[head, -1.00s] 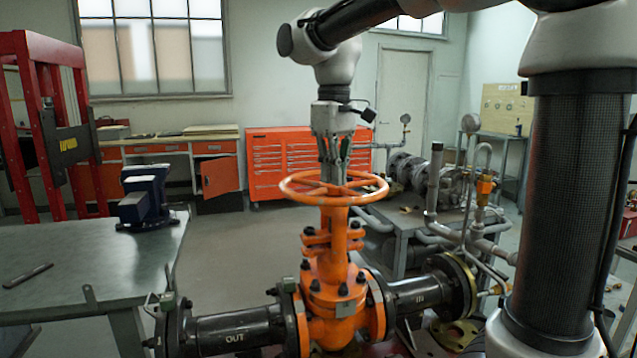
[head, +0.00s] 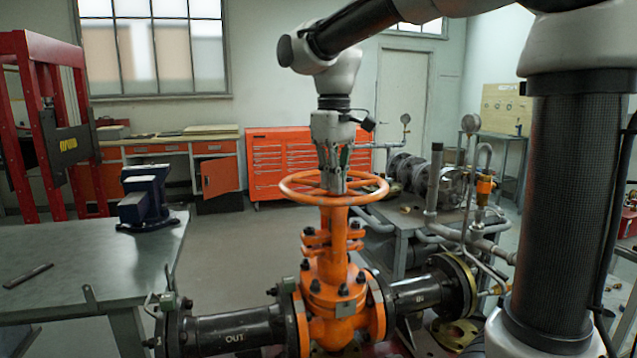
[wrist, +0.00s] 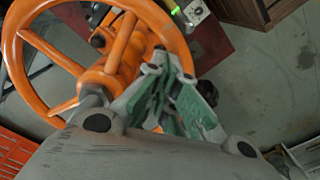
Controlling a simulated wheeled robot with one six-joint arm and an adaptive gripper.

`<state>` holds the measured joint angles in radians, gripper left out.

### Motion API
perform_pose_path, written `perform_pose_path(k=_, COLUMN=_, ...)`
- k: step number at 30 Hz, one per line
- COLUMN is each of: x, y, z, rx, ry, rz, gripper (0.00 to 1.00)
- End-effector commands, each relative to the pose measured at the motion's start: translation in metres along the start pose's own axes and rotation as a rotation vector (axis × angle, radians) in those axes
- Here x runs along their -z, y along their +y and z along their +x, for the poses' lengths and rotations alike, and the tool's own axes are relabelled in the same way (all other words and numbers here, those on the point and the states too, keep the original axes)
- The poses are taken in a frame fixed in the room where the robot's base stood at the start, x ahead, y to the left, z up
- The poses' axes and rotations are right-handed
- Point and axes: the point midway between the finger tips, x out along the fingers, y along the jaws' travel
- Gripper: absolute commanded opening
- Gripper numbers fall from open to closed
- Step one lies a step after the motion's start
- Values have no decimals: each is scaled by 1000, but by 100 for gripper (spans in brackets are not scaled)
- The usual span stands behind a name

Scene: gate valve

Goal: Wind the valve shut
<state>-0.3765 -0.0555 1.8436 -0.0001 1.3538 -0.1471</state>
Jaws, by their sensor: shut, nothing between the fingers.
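The orange handwheel (head: 300,199) lies level on top of the orange gate valve (head: 325,270), which sits in a dark pipe run. My gripper (head: 333,188) points down over the wheel, its fingers close together near the hub and overlapping the ring in the head view. The wrist view shows the wheel's rim, spokes and hub (wrist: 105,75) beside the gripper (wrist: 170,70). Its green-padded fingers appear near the rim with nothing held between them. Whether the fingers touch a spoke or the rim cannot be told.
A steel bench (head: 90,260) with a blue vise (head: 145,195) stands at the left. Gauges and thin pipes (head: 480,190) rise at the right, close to the valve. A red tool cabinet (head: 290,165) stands behind, with open floor before it.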

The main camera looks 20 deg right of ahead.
Motion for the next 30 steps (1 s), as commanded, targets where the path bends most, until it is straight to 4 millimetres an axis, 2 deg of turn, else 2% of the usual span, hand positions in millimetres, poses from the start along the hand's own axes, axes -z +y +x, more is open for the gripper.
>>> perform_pose_path(k=18, x=-1, y=-1, z=39, rx=7, ry=-8, rz=2, gripper=0)
perform_pose_path(k=30, x=-2, y=-2, z=40, rx=7, ry=-8, rz=0, gripper=0)
